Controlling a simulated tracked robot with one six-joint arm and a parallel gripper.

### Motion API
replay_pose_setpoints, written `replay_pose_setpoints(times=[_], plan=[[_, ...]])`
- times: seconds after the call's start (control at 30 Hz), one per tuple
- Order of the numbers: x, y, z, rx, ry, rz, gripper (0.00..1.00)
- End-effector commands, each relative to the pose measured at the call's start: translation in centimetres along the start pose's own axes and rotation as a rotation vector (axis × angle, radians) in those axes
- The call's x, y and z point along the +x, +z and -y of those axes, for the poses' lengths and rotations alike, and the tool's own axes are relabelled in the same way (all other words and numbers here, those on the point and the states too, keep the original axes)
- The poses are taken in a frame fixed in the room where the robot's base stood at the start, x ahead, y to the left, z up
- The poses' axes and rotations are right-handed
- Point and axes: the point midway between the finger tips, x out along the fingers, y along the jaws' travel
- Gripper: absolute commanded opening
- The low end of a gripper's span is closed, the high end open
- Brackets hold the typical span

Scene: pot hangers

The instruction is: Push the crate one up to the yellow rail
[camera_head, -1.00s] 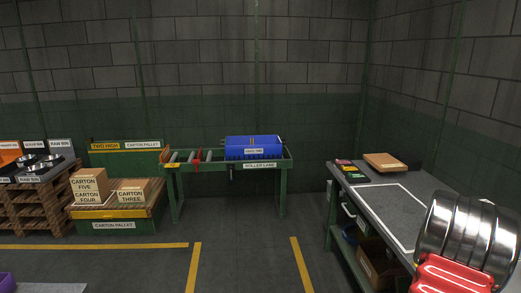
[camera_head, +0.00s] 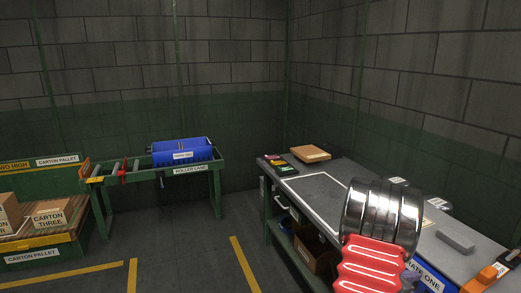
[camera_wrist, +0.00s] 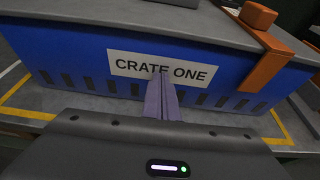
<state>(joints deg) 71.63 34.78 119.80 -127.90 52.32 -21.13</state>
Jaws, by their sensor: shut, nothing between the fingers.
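Crate one (camera_wrist: 85,55) is blue with slots low in its side and a white "CRATE ONE" label, and it fills the wrist view. It also shows in the head view at the lower right (camera_head: 433,279), partly hidden by my arm. My gripper (camera_wrist: 163,80) has its purple fingers together, pointing at the crate's labelled side just below the label; I cannot tell whether they touch it. Yellow strips (camera_wrist: 282,128) lie on the grey surface around the crate; I cannot tell whether one is the yellow rail.
An orange bracket (camera_wrist: 270,65) hooks over the crate's right part. The grey bench (camera_head: 330,190) bears a brown board (camera_head: 310,153). A roller lane (camera_head: 205,170) with another blue crate (camera_head: 180,152) stands left, beside a carton pallet (camera_head: 40,257). Floor between is clear.

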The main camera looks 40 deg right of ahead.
Motion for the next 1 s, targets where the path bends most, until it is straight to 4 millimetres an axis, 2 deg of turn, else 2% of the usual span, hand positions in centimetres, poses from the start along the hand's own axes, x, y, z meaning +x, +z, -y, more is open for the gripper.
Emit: replay_pose_setpoints(times=[0.6,0.77,1.0], plan=[[1.7,0.7,0.1,0.001,-0.003,0.002,0.0],[1.4,0.6,0.1,0.001,-0.003,0.002,0.0],[-0.2,0.0,0.0,0.0,0.0,0.001,0.0]])
